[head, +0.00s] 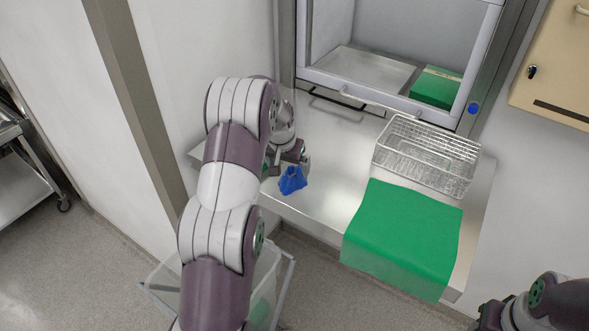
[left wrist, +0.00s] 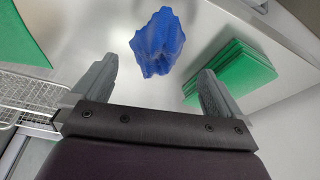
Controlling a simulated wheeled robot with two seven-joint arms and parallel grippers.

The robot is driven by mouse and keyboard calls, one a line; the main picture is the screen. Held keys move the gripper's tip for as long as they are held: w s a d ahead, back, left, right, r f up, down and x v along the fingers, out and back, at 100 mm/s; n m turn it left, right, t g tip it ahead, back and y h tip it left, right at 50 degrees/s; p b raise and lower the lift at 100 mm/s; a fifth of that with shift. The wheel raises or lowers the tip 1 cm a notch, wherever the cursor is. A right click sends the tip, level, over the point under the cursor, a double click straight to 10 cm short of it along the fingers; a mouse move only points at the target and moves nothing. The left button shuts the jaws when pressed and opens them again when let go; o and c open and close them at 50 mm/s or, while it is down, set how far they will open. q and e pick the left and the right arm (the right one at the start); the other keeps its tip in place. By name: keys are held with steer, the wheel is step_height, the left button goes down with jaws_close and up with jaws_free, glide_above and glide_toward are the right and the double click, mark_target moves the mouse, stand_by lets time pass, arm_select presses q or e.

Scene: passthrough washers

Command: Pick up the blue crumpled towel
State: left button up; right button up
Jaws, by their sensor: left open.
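The blue crumpled towel (head: 292,180) lies on the steel counter near its front edge, left of the green cloth. My left gripper (head: 289,163) is at the towel's far side in the head view, partly hidden by my own arm. In the left wrist view, the towel (left wrist: 158,43) stands as a crumpled heap ahead of the gap between the two spread fingers (left wrist: 158,80). The gripper is open, with nothing held. My right arm shows only in part at the bottom right of the head view; its gripper cannot be made out.
A wire basket (head: 427,152) and a green cloth (head: 405,235) hanging over the edge are to the right. A stack of folded green cloths (left wrist: 237,72) lies close beside the right finger. The pass-through hatch (head: 400,50) is behind. Counter between towel and basket is clear.

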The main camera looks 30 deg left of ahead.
mark_target(293, 173)
arm_select(q)
steer(key=w+f+p, duration=0.1)
steer(key=f, duration=0.1)
steer(key=w+f+p, duration=0.1)
steer(key=p, duration=0.1)
steer(key=w+f+p, duration=0.1)
steer(key=f, duration=0.1)
steer(key=shift+w+f, duration=0.25)
steer(key=shift+f, duration=0.1)
steer(key=shift+s+f, duration=0.15)
steer(key=shift+s, duration=0.35)
steer(key=shift+w, duration=0.15)
steer(key=c, duration=0.9)
steer(key=shift+w, duration=0.1)
steer(key=shift+c, duration=0.3)
steer(key=shift+f, duration=0.1)
arm_select(e)
steer(key=r, duration=0.1)
steer(key=w+r, duration=0.1)
steer(key=r, duration=0.2)
steer(key=shift+w, duration=0.35)
